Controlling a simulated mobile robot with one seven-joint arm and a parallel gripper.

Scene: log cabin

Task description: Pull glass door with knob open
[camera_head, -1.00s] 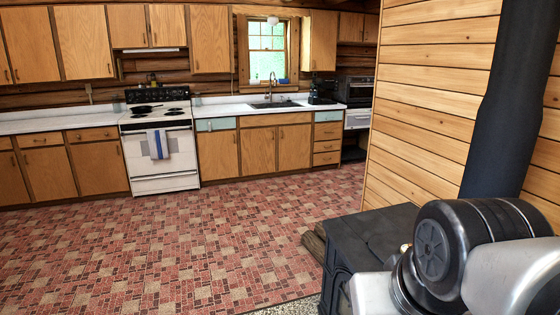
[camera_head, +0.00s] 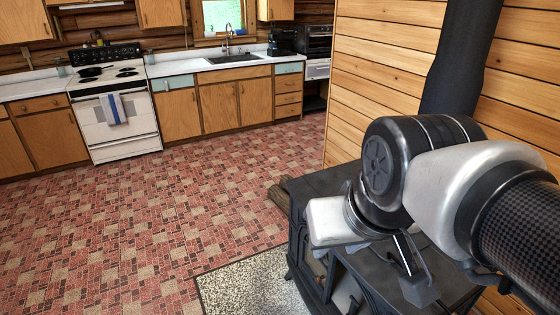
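A black wood stove (camera_head: 300,190) stands at the lower right, its near side partly cut off by the bottom edge. Its front shows dark framed panels (camera_head: 318,268), which may be the door; I cannot make out glass or a knob for certain. My arm comes in from the right over the stove top. My gripper (camera_head: 412,268) shows as a dark, angled finger-like part over the stove. It touches nothing that I can make out, and the view does not show whether it is open.
A black stovepipe (camera_head: 462,60) rises behind my arm beside a plank wall (camera_head: 385,80). A speckled pad (camera_head: 250,285) lies before the stove. The tiled floor (camera_head: 170,215) is clear up to the white range (camera_head: 117,125) and the wooden cabinets (camera_head: 180,115).

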